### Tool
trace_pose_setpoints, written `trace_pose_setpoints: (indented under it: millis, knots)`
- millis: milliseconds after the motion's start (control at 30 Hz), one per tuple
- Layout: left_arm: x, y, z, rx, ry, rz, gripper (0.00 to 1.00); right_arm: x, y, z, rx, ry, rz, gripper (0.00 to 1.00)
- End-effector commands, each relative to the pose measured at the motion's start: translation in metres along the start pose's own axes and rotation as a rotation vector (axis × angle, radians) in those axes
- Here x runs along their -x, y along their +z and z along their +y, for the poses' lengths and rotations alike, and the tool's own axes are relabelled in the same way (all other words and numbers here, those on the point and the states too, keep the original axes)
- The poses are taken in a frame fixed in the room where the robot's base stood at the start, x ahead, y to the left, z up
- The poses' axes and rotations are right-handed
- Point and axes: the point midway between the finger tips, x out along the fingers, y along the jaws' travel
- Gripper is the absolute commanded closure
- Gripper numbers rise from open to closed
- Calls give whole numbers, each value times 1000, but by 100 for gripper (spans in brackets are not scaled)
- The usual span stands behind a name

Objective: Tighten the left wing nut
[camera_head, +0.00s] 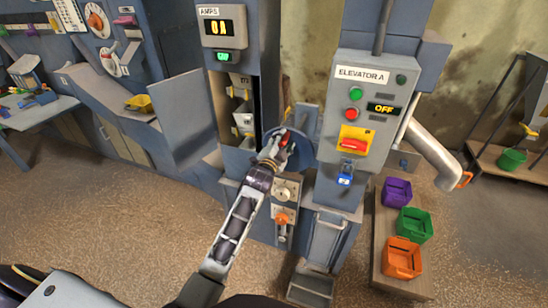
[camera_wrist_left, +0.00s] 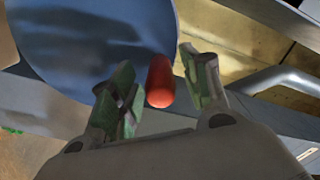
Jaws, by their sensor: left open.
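My left gripper (camera_head: 281,144) reaches in from the lower left to the middle of the machine front. In the left wrist view my left gripper (camera_wrist_left: 157,70) is open, with one green-padded finger on each side of a red rounded piece (camera_wrist_left: 160,82). Gaps show between the piece and both fingers, so it does not look gripped. The red piece also shows small at the gripper in the head view (camera_head: 284,138). I cannot tell whether it is the left wing nut; no wing shape shows. A blue-grey round plate (camera_wrist_left: 90,40) lies behind it. My right gripper is out of view.
The Elevator A control box (camera_head: 362,110) reads OFF and stands right of my gripper, with a blue padlock (camera_head: 345,180) below. An open grey door (camera_head: 187,118) stands to the left. Purple (camera_head: 397,191), green (camera_head: 414,225) and orange (camera_head: 402,258) bins sit on a low bench.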

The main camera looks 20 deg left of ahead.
Motion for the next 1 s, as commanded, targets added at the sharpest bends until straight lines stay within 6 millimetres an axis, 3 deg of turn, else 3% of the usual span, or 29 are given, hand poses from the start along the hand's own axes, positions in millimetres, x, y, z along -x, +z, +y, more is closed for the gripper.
trace_pose_setpoints:
  millis: [1000]
  knots:
    - [92, 0, 0, -1, 1, 0, 53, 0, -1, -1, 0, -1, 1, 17]
